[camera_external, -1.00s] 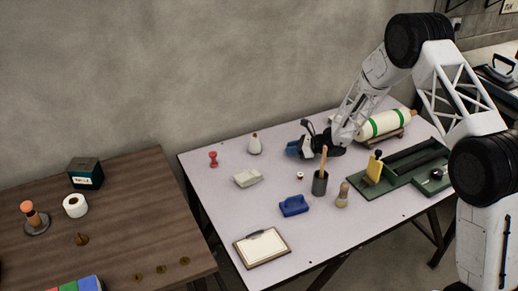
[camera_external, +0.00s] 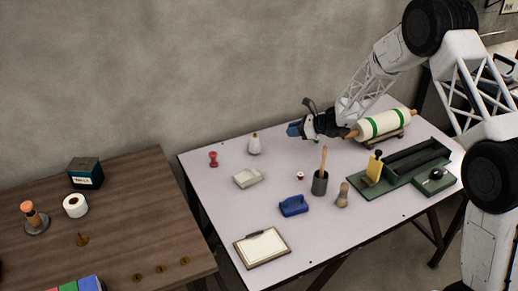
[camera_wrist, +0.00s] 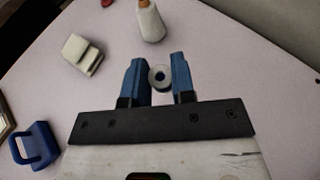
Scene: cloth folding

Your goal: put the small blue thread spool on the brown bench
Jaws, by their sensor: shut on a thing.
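My gripper (camera_external: 293,130) is raised above the back of the pale table. Its blue fingers (camera_wrist: 155,80) close around a small spool (camera_wrist: 160,77) in the wrist view. The spool shows a pale round end with a dark centre; its blue colour is hard to make out. In the external view the spool is hidden by the fingers. The brown bench (camera_external: 122,220) stands at the left of the external view, apart from the pale table and far from my gripper.
The bench holds a dark green box (camera_external: 86,173), a white roll (camera_external: 75,206), an orange-topped stamp (camera_external: 34,217) and several small brass pieces. The bench's middle is partly clear.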

